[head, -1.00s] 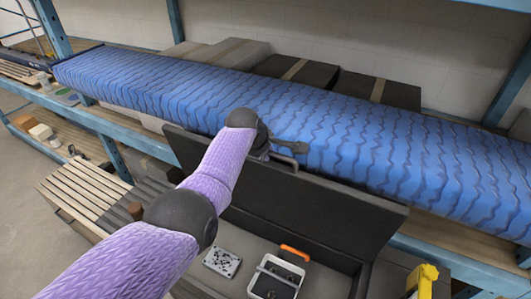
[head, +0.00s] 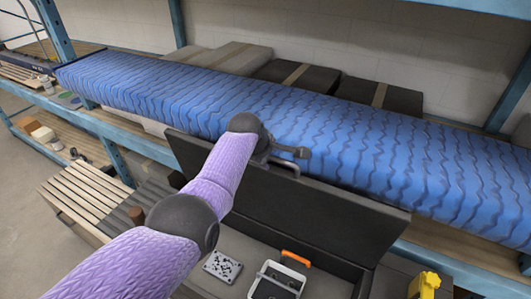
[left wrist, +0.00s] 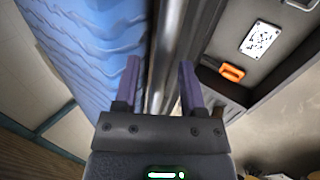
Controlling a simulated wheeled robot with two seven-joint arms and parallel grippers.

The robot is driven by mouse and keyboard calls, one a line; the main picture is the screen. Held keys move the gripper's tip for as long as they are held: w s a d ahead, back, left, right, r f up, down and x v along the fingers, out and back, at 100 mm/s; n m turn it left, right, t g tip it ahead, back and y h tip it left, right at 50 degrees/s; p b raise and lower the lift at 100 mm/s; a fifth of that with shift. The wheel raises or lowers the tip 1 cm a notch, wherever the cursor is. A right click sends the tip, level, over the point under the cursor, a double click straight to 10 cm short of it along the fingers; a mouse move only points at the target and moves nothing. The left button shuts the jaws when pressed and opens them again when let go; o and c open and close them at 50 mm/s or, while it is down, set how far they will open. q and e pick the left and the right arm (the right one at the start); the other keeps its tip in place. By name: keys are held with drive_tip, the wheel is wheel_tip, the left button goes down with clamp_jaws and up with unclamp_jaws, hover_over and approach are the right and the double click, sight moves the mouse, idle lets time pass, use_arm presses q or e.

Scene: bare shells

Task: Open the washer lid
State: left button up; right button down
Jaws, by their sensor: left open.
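The washer shows as a dark box (head: 335,286) with its broad dark lid (head: 330,212) standing raised at the back, close to the blue covered slab. My left gripper (head: 292,158) is at the lid's upper edge, its arm reaching across from the lower left. In the left wrist view the two purple fingers (left wrist: 160,80) are apart, with a shiny metal bar or edge running between and beyond them. I cannot tell whether the fingers touch it. My right gripper is not in view.
A long blue covered slab (head: 380,150) lies on the shelf right behind the lid. Inside the box are a speckled plate (head: 222,267), a white tray (head: 275,283) and an orange handle (head: 296,258). A slatted wooden bench (head: 85,195) stands at left; a yellow object (head: 425,284) at lower right.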

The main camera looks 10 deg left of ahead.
use_arm(q)
drive_tip(key=shift+s+r+p, duration=0.15)
drive_tip(key=shift+r+p, duration=0.25)
drive_tip(key=shift+r, duration=0.1)
drive_tip(key=p+v, duration=0.2)
drive_tip(key=v, duration=0.6)
drive_tip(key=shift+s+r, duration=0.25)
drive_tip(key=shift+s, duration=0.1)
drive_tip(key=shift+a, duration=0.15)
